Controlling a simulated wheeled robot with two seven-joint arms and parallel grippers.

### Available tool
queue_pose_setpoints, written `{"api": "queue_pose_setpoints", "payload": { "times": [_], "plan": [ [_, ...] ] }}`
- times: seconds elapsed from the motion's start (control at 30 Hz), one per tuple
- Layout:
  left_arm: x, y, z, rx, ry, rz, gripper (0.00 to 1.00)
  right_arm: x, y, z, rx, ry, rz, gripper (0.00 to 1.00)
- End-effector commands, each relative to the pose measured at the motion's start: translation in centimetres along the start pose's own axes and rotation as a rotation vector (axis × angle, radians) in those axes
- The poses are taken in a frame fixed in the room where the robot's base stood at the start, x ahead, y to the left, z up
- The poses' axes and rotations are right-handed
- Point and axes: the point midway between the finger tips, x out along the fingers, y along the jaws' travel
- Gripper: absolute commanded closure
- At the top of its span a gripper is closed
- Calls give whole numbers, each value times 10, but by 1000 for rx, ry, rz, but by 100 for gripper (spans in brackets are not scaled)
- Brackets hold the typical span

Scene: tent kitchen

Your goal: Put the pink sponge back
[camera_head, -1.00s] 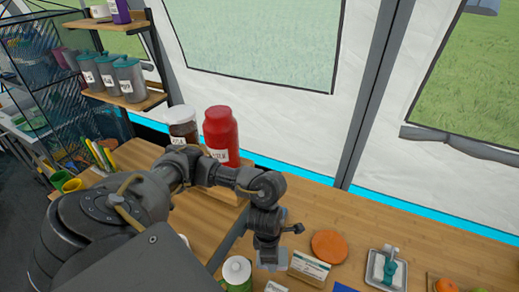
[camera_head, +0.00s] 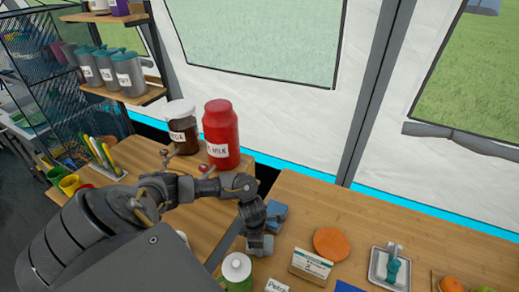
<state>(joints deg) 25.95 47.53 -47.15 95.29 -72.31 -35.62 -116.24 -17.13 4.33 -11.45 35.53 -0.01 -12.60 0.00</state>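I cannot make out a pink sponge in this view. My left arm comes in from the left, and its gripper (camera_head: 260,245) points down over the near left part of the right-hand counter. The fingers are small and seen from above, so I cannot tell whether they are open, shut or holding something. A small blue block (camera_head: 277,214) lies just behind and right of the gripper. An orange round disc (camera_head: 331,243) lies to the right of it. My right gripper is not in view.
A white-lidded green jar (camera_head: 237,272) stands close in front of the gripper. A small labelled card (camera_head: 311,265) and a metal tray (camera_head: 377,275) with a teal item are to the right. A red milk jar (camera_head: 221,138) and a brown jar (camera_head: 183,132) stand behind my arm. The back right counter is clear.

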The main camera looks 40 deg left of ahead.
Motion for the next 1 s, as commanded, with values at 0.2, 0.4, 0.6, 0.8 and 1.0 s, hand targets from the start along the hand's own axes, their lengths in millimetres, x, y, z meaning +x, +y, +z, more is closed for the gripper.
{"api": "queue_pose_setpoints", "payload": {
  "times": [0.2, 0.4, 0.6, 0.8, 1.0],
  "plan": [
    [4, 1, 0, 1, 0, 2, 60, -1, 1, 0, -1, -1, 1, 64],
    [8, 0, -1, 1, 0, 2, 60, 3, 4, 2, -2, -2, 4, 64],
    [7, 0, -1, 1, 0, 1, 22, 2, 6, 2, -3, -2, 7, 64],
    [7, 0, -1, 1, 0, 1, 20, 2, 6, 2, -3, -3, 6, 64],
    [0, 0, 0, 1, -1, 2, 20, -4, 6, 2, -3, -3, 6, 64]
  ]
}}
